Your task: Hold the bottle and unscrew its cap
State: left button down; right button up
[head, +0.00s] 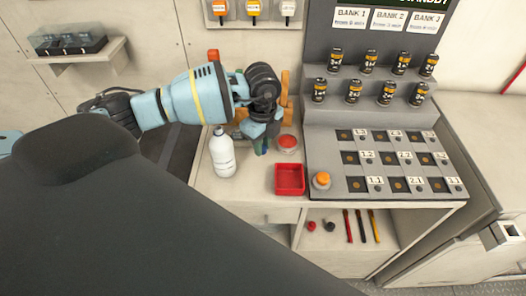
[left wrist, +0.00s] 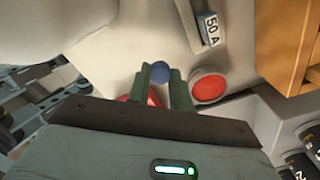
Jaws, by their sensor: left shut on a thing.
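The white bottle (head: 223,155) stands upright on the counter in the head view, with a narrow pale neck and no coloured cap visible on it. My left gripper (head: 260,147) is to the right of the bottle, apart from it, pointing down over the counter. In the left wrist view its green fingers are shut on a small round blue thing (left wrist: 160,72), which looks like a cap. That blue thing is hidden in the head view. My right gripper is in neither view.
A red tray (head: 290,180) and a round red-topped thing (head: 288,142) sit close to my left gripper. An orange button (head: 321,180) and a slotted panel (head: 385,165) are to the right. Batteries (head: 368,62) stand on steps behind.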

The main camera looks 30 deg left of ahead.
aim_at(262, 160)
pick_arm(q)
jog(key=shift+f, duration=1.7)
jog(key=shift+f, duration=0.1)
jog(key=c, duration=1.3)
grip_release()
jog(key=shift+o, duration=0.2)
jog(key=shift+r, duration=0.55)
notch_tip(262, 160, up, 11)
jog(key=shift+p, duration=0.3)
